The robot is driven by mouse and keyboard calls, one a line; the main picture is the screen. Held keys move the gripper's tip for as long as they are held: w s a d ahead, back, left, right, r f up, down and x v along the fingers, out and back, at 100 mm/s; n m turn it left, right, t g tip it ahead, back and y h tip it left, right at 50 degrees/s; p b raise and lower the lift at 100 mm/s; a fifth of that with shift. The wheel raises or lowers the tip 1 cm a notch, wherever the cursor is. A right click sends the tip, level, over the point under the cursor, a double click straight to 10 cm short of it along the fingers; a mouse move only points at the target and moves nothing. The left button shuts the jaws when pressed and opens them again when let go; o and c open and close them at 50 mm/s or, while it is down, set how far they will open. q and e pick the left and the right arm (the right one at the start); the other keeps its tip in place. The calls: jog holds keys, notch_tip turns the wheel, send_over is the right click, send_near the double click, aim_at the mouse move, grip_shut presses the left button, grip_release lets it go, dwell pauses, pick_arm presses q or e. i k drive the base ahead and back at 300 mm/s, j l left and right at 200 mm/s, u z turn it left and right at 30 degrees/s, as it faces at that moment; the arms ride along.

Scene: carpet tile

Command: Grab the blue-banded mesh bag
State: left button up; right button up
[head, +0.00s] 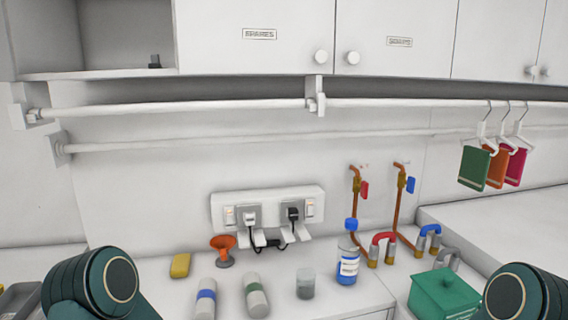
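A pale grey, upright rounded item with a blue band (206,298) stands on the white counter near the bottom edge of the head view, left of centre; it fits the blue-banded mesh bag, though mesh cannot be made out. Its lower part is cut off by the frame. Dark green links of my arms show at the lower left and lower right corners. Neither of my grippers is in view.
A yellow block (181,265) and an orange funnel (223,248) lie behind. To the right stand a small grey jar (305,284), a blue-capped bottle (348,262) and a green box (443,295). Sockets with black plugs (293,214) are on the wall. White rails (200,108) cross above.

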aim_at(206, 296)
jog(key=k+j+u, duration=0.15)
jog(key=j+u, duration=0.15)
jog(key=j, duration=0.85)
jog(key=j+u, duration=0.3)
jog(key=j, duration=0.8)
